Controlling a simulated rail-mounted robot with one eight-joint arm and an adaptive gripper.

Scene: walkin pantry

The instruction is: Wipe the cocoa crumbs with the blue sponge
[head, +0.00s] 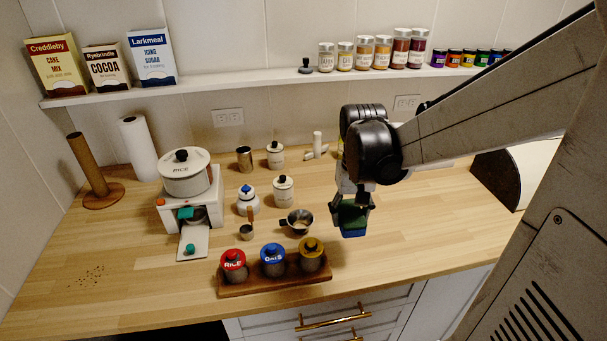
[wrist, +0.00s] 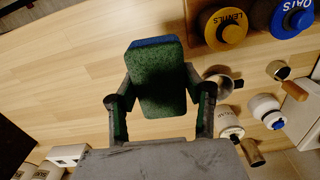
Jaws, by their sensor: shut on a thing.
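Brown cocoa crumbs (head: 86,276) lie scattered on the wooden counter at the front left in the head view. My gripper (head: 352,203) is at the right of the counter, far from the crumbs. It is shut on the blue sponge (head: 353,220), which has a dark green face and a blue side. In the wrist view the sponge (wrist: 156,80) sits between the two fingers of my gripper (wrist: 157,98), its green face toward the camera. The sponge looks raised above the counter. The crumbs do not show in the wrist view.
A wooden tray (head: 275,287) with red, blue and yellow-lidded jars stands at the front edge. A measuring cup (head: 297,221), white canisters (head: 284,191) and a white dispenser with a pot (head: 187,176) stand between my gripper and the crumbs. Counter around the crumbs is clear.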

